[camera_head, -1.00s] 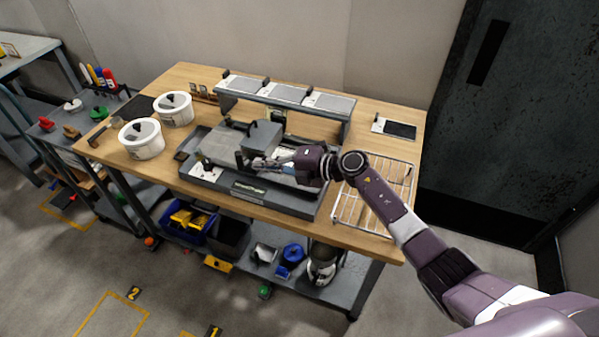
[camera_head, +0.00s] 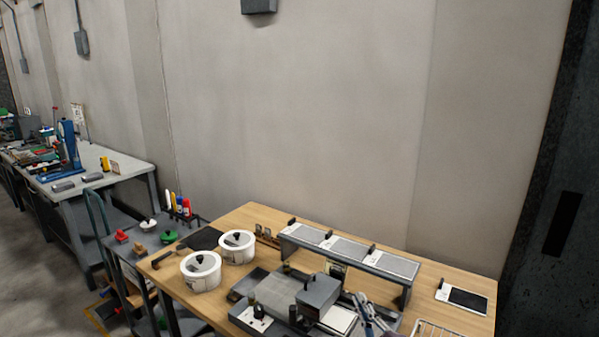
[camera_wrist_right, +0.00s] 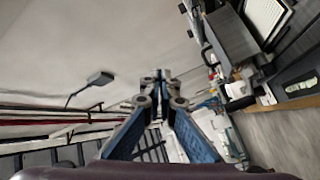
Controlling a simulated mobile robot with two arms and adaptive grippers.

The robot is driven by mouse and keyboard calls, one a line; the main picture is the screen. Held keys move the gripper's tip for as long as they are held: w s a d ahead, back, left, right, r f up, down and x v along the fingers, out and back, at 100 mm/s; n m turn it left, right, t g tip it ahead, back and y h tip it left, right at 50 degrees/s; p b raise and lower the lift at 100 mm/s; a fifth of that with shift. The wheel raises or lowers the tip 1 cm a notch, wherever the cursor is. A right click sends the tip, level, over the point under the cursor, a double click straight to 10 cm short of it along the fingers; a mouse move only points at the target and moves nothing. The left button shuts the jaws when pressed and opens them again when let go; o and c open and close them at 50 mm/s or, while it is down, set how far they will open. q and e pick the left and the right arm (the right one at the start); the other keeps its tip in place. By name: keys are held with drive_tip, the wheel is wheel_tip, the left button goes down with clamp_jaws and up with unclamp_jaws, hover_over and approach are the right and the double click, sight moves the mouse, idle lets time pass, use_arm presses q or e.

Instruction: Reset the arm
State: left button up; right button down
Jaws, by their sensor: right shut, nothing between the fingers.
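My right gripper (camera_head: 368,311) shows at the bottom of the head view, just right of the grey block-topped machine (camera_head: 318,297) on the wooden table (camera_head: 462,310). In the right wrist view its blue-padded fingers (camera_wrist_right: 160,82) come together at their tips, shut with nothing between them. Most of my right arm is below the head view's edge. I cannot tell whether the gripper touches the machine. My left gripper is in neither view.
Two white round tubs (camera_head: 201,271) (camera_head: 237,247) stand at the table's left. A raised grey shelf (camera_head: 348,254) stands at the back. A white-framed dark panel (camera_head: 466,298) lies at the right, and a wire rack (camera_head: 436,329) at the lower edge. A wall closes off the back.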

drive_tip(key=s+d+f+m+g+h, duration=0.35)
drive_tip(key=s+d+f+m, duration=0.2)
drive_tip(key=s, duration=0.35)
drive_tip(key=s+d+f+m+g+h, duration=0.3)
drive_tip(key=s+d+f+m+g, duration=0.15)
drive_tip(key=s+f+m, duration=0.35)
drive_tip(key=s+a+f+n+g+y, duration=0.15)
drive_tip(key=s+g, duration=0.25)
drive_tip(key=s, duration=0.7)
drive_tip(key=s+a+f+g+y, duration=0.1)
drive_tip(key=s+a+f+g, duration=0.15)
drive_tip(key=s, duration=0.85)
wheel_tip(320, 180, down, 28)
drive_tip(key=s+r+g+b, duration=0.1)
drive_tip(key=s+g+b, duration=0.1)
drive_tip(key=s+d+f+g, duration=0.1)
drive_tip(key=s+d+f, duration=0.1)
drive_tip(key=s+f, duration=1.4)
drive_tip(key=shift+s+d+f+b, duration=0.3)
drive_tip(key=shift+s+f, duration=0.05)
drive_tip(key=shift+f, duration=0.45)
